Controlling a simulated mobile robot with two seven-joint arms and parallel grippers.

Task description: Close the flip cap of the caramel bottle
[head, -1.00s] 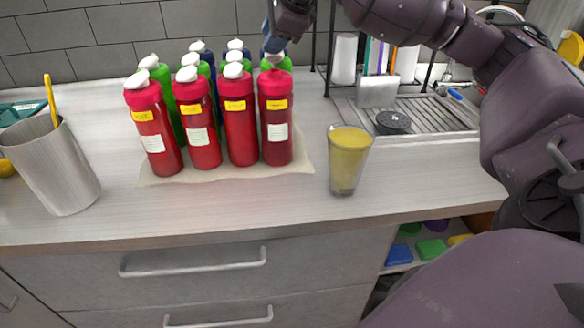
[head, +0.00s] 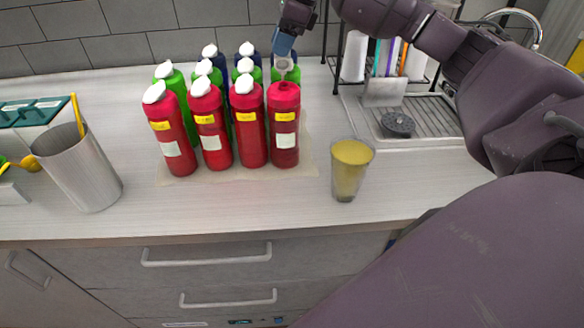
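The front row holds several red bottles with yellow tags and white caps; the tag text is too small to read, so I cannot tell by name which one is caramel. The rightmost red bottle (head: 285,122) stands upright, and its white flip cap (head: 284,66) appears raised behind its red top. The other front bottles have white caps lying down over their tops. My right gripper (head: 283,46) is just above the raised cap, pointing down, with a blue-grey fingertip close to it. I cannot tell whether it touches the cap or how wide its fingers are. My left gripper is out of view.
Green and dark blue bottles stand close behind the red ones on a beige mat (head: 185,182). A yellow-filled cup (head: 351,168) stands right of the bottles. A metal container (head: 80,170) is at left. The front counter is clear.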

